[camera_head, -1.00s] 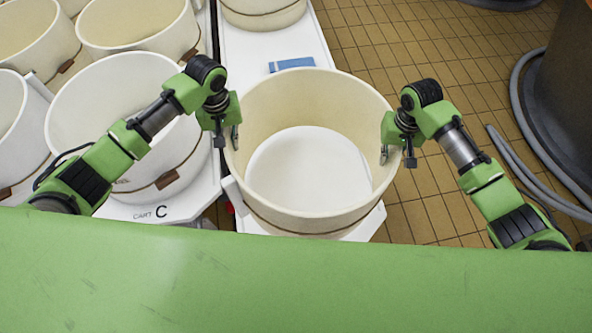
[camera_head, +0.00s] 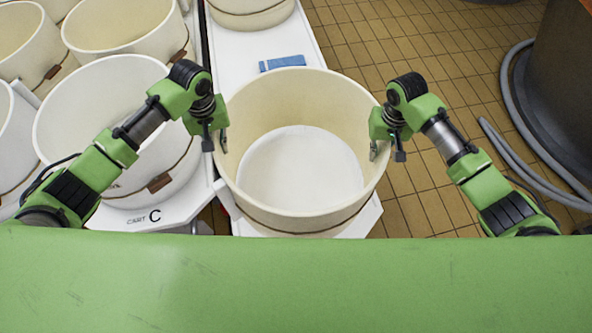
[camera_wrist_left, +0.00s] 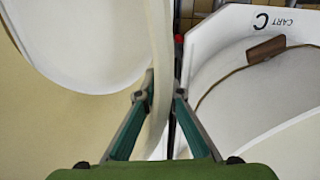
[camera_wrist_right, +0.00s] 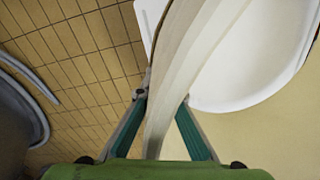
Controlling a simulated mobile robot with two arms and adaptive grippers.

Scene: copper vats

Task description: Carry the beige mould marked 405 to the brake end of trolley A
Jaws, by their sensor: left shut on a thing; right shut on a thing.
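A round, open beige mould (camera_head: 300,103) is between my two arms in the head view, upright over a white trolley. No number is readable on it. My left gripper (camera_head: 223,141) is shut on its left wall, and my right gripper (camera_head: 374,150) is shut on its right wall. The left wrist view shows the mould wall (camera_wrist_left: 160,45) between the fingers, and the right wrist view shows the opposite wall (camera_wrist_right: 185,70) gripped likewise. The white trolley (camera_head: 238,60) runs away from me under the mould. Whether the mould touches it I cannot tell. No trolley letter shows there.
Cart C (camera_head: 172,215) stands close on the left with a large mould (camera_head: 75,120); more moulds stand behind. A blue item (camera_head: 282,62) and another mould (camera_head: 250,18) are further along the trolley. Tiled floor (camera_head: 430,190) lies right, with a grey hose (camera_head: 525,172) and dark vat (camera_head: 560,90).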

